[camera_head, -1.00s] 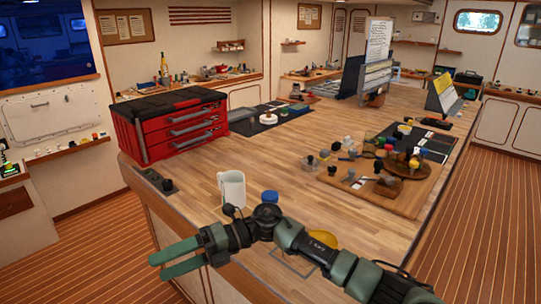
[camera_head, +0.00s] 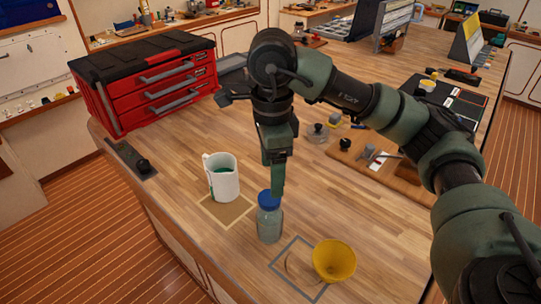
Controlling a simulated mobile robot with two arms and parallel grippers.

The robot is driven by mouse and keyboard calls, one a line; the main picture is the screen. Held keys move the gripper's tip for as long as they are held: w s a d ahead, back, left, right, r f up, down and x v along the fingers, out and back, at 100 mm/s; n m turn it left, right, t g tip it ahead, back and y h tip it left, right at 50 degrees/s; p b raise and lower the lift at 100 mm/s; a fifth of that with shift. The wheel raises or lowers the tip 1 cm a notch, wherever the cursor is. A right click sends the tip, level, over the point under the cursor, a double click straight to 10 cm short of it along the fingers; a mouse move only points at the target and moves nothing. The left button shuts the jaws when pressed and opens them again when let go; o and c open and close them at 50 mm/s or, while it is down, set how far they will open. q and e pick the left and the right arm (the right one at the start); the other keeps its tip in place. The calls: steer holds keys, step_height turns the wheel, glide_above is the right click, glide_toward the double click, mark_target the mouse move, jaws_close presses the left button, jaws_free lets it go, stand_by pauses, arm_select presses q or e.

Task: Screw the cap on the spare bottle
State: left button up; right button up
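The bottle (camera_head: 269,224) is clear with bluish-grey contents and stands upright near the table's front edge. A blue cap (camera_head: 267,200) sits on its top; I cannot tell how tightly it is screwed on. My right gripper (camera_head: 278,190) points straight down, with its green fingers seen nearly edge-on. A fingertip reaches down to the cap's right side. I cannot tell whether it touches the cap or whether the fingers are closed on it. My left gripper is not in view.
A white mug (camera_head: 224,180) with something green inside stands on a tan square left of the bottle. A red toolbox (camera_head: 155,90) and a wooden board (camera_head: 385,165) with small parts lie farther back.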

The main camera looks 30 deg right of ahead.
mark_target(269, 200)
step_height(269, 200, down, 6)
steer(key=shift+s+r+p, duration=0.1)
steer(key=shift+s+p, duration=0.05)
steer(key=shift+p, duration=0.65)
steer(key=shift+a+f, duration=0.1)
steer(key=shift+f, duration=0.3)
steer(key=c, duration=1.4)
steer(key=m+b, duration=0.1)
steer(key=m, duration=0.1)
steer(key=shift+f+m, duration=0.1)
steer(key=shift+m, duration=1.2)
steer(key=o, duration=1.3)
steer(key=shift+o, duration=0.2)
